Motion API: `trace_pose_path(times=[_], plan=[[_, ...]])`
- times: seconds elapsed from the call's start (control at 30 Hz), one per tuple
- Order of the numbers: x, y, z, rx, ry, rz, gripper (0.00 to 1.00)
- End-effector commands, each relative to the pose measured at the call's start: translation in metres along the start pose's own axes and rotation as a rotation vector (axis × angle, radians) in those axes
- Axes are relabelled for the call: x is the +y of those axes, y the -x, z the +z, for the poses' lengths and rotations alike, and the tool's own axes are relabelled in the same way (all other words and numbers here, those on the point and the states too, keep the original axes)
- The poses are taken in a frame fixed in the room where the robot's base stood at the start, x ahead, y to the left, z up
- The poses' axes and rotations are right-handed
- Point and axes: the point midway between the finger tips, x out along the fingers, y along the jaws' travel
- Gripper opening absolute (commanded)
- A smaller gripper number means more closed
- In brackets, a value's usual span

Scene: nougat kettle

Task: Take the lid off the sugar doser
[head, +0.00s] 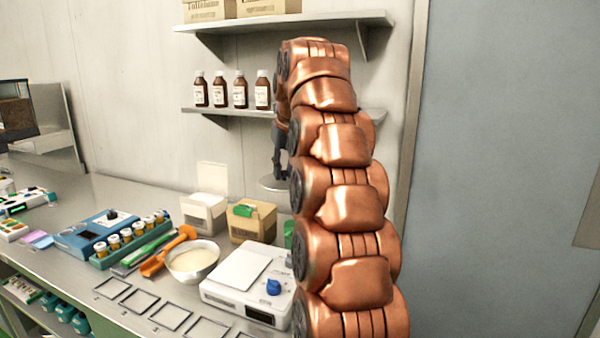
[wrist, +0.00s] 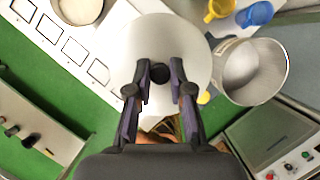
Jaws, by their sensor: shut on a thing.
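The lid is a round pale grey disc (wrist: 135,42) with a dark knob at its centre. My gripper (wrist: 160,75) is shut on that knob in the wrist view. In the head view my gripper (head: 280,165) hangs below the shelf, with the lid (head: 272,183) level under it, in the air above the bench. An open round metal vessel (wrist: 284,75) with a pale inside stands right of the lid in the wrist view; I cannot tell for sure whether it is the sugar doser. My copper arm hides that area in the head view.
A white scale (head: 235,275) with a blue knob, a bowl of pale powder (head: 193,262) and small boxes (head: 250,222) stand on the bench. Wall shelves (head: 285,20) with brown bottles (head: 239,92) are close to my arm. A panel with buttons (wrist: 285,165) lies at lower right.

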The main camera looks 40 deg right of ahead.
Motion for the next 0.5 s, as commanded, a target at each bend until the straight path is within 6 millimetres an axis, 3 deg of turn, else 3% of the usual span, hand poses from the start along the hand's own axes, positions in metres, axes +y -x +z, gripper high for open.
trace_pose_path(times=[0.5], plan=[[0.005,0.018,0.009,-0.001,0.000,0.000,0.00]])
